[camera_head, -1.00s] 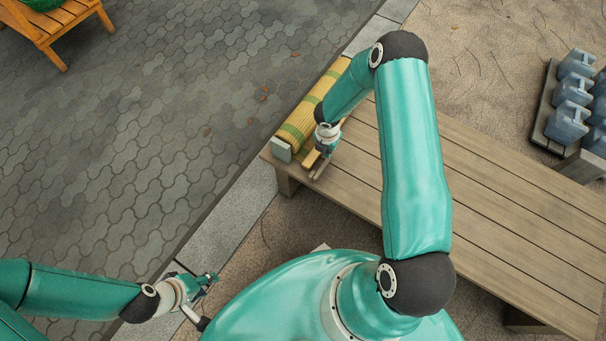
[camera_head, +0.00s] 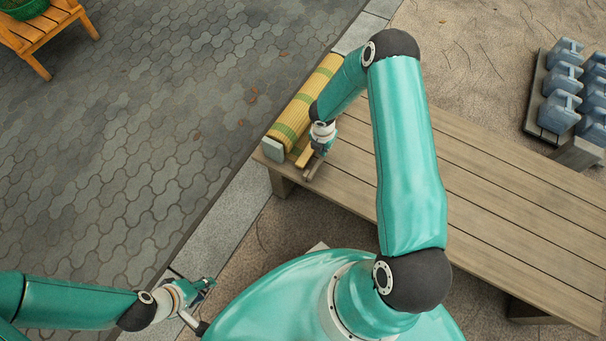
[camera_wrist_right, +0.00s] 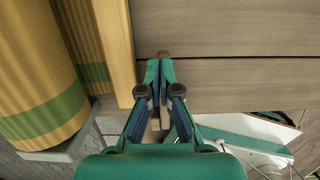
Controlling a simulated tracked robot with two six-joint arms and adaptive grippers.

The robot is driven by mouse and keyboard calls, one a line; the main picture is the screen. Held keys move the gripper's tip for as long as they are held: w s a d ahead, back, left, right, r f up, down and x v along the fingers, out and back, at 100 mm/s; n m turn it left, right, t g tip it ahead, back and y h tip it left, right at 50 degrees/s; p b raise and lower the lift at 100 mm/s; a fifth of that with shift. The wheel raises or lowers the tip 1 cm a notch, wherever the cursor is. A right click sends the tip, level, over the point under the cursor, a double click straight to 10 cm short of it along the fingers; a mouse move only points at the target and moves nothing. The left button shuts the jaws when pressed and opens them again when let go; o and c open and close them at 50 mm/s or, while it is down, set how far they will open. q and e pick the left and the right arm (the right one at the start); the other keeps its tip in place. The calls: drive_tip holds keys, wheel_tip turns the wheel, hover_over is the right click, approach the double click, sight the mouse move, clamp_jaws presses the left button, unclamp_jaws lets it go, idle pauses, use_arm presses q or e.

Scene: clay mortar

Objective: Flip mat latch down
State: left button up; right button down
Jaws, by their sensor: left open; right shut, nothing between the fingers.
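A rolled yellow mat (camera_head: 302,108) with green bands lies along the left end of the wooden bench; it also shows in the right wrist view (camera_wrist_right: 35,60). A pale wooden bar (camera_wrist_right: 112,50), which may be the latch, runs beside the roll; its near end shows in the head view (camera_head: 304,157). My right gripper (camera_head: 309,172) is shut and empty, low over the bench just right of the bar. In the wrist view its fingertips (camera_wrist_right: 161,60) are over the boards, close to the bar; contact cannot be told. My left gripper (camera_head: 207,285) is open and empty, away from the bench.
A grey end piece (camera_head: 273,149) stands at the roll's near end. The bench top (camera_head: 480,190) is clear to the right. Several grey-blue jugs (camera_head: 560,110) stand on a rack at the far right. A wooden chair (camera_head: 45,30) is at the far left on paving.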

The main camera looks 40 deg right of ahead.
drive_tip(key=shift+f, duration=0.15)
wheel_tip(320, 180, up, 5)
drive_tip(key=p, duration=0.4)
drive_tip(key=shift+w, duration=0.1)
drive_tip(key=w+d+r+p, duration=0.2)
drive_tip(key=d+r, duration=0.4)
drive_tip(key=shift+w+d, duration=0.3)
drive_tip(key=shift+d, duration=0.05)
